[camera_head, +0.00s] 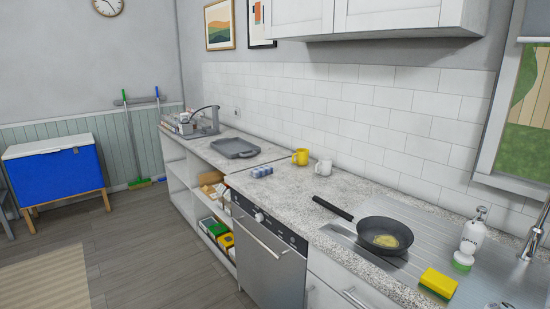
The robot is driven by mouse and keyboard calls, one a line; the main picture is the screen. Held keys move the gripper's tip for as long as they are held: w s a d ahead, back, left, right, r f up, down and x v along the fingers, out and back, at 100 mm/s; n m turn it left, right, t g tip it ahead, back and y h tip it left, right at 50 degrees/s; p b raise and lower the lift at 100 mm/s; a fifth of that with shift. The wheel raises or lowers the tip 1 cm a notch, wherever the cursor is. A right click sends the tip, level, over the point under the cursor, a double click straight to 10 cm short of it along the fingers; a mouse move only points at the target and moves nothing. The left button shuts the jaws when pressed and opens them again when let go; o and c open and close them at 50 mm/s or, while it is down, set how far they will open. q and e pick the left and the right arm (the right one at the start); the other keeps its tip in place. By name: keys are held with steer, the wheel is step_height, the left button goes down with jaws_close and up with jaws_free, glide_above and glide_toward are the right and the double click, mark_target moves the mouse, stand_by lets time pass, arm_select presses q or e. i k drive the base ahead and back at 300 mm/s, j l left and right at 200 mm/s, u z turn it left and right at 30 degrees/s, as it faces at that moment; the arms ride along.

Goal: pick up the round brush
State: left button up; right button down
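Neither of my grippers is in the head view. A small round item with a green rim (462,264) sits on the counter at the foot of a white pump bottle (473,236). It may be the round brush, but it is too small to tell whether it is separate from the bottle. A yellow and green sponge (438,283) lies just in front of it. Something small is cut off at the bottom edge on the right and cannot be made out.
A black frying pan (384,233) with food stands left of the bottle, its handle pointing left. A faucet (536,235) rises at the right.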

mark_target(463, 260)
steer(key=z, duration=1.3)
steer(key=i+l+z, duration=0.1)
steer(key=z, duration=0.35)
steer(key=i+z, duration=0.25)
steer(key=z, duration=0.15)
